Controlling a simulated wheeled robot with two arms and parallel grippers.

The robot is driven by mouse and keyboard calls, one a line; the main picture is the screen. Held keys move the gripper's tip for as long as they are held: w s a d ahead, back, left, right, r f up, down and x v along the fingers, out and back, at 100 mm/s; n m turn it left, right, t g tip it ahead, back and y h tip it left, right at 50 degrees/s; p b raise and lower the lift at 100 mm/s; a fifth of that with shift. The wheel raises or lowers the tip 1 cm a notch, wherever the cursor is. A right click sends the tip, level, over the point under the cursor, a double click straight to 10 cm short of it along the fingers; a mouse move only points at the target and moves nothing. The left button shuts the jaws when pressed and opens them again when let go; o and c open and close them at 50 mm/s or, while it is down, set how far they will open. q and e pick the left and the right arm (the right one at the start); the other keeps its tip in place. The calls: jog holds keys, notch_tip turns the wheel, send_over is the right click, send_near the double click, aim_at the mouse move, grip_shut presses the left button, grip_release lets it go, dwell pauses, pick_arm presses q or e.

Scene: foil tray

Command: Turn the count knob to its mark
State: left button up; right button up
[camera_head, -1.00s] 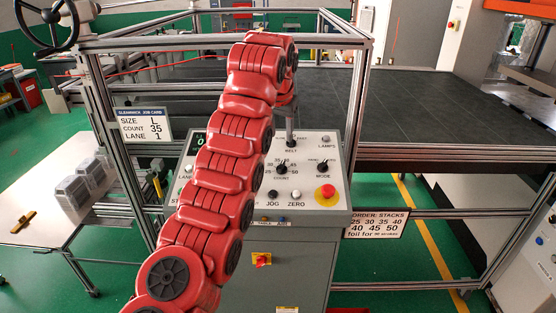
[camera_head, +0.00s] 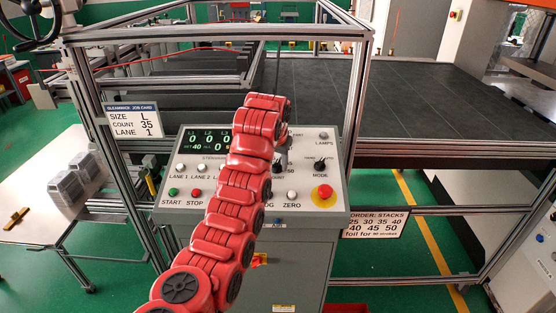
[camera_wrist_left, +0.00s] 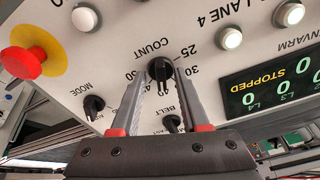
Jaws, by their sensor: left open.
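The black count knob (camera_wrist_left: 159,68) sits on the grey sloped panel (camera_head: 262,203), under the word COUNT in the upside-down left wrist view. Marks 25, 30 and 40 can be read around it; fingers cover part of the scale, and I cannot tell its pointer direction. My left gripper (camera_wrist_left: 161,74) is open, with one fingertip on each side of the knob; firm contact is not clear. The job card (camera_head: 140,121) reads COUNT 35; the display (camera_head: 205,141) shows SET 40.
The mode knob (camera_head: 320,165) and red emergency stop (camera_head: 322,194) are right of the count knob. The belt knob (camera_wrist_left: 171,122) is close by the fingers. Lane buttons, start (camera_head: 173,192) and stop (camera_head: 197,193) lie left. Aluminium frame posts flank the panel.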

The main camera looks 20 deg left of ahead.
pick_arm(q)
jog(key=shift+s+d, duration=0.1)
jog(key=shift+w+a+f, duration=0.1)
jog(key=shift+w+a, duration=0.1)
jog(key=shift+a, duration=0.05)
jog(key=c, duration=0.4)
jog(key=shift+d, duration=0.1)
grip_shut()
